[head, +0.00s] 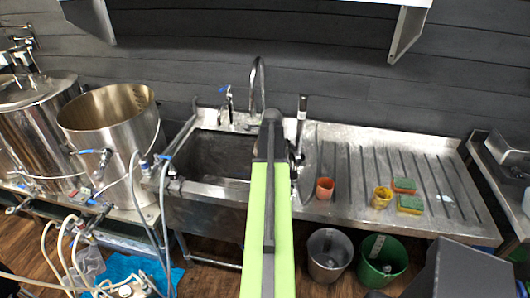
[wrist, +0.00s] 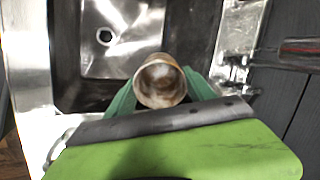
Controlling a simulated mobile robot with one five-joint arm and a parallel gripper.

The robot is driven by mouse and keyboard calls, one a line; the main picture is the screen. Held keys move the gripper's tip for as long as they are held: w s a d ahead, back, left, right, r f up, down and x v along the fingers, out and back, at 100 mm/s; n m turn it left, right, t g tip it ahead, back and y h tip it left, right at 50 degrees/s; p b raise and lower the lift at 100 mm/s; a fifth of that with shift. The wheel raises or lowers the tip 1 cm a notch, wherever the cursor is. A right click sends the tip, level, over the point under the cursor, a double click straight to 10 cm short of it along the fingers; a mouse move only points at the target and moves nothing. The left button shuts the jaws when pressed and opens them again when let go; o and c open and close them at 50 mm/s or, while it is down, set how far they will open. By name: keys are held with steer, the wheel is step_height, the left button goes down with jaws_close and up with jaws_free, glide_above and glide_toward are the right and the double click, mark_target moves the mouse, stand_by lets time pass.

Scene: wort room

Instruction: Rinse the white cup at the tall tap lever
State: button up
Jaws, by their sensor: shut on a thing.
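My gripper (wrist: 160,88) is shut on a cup (wrist: 160,84), with a green finger on each side of it. The cup's open mouth faces the wrist camera; its inside is pale with brown stains, and I take it as the white cup. It is over the sink (wrist: 125,45), whose drain shows beyond it. In the head view my arm hides the gripper and cup, in front of the sink (head: 212,155). The tall tap lever (head: 302,108) stands upright at the sink's right back corner. A curved spout (head: 258,85) rises left of it. No water is visible.
An orange cup (head: 324,188), a yellow cup (head: 381,198) and two sponges (head: 403,185) (head: 410,204) sit on the ribbed drainboard (head: 345,165). A small blue-handled tap (head: 229,103) is at the sink's back. Steel kettles (head: 115,125) with hoses stand left; buckets (head: 328,262) are below.

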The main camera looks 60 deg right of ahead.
steer(key=w+d+f+b, duration=0.1)
steer(key=w+d, duration=0.4)
steer(key=w, duration=0.1)
steer(key=shift+d+f, duration=0.25)
steer(key=shift+f, duration=0.05)
stand_by(0.4)
steer(key=shift+s+d, duration=0.4)
steer(key=shift+s+a, duration=2.75)
steer(key=shift+s, duration=0.25)
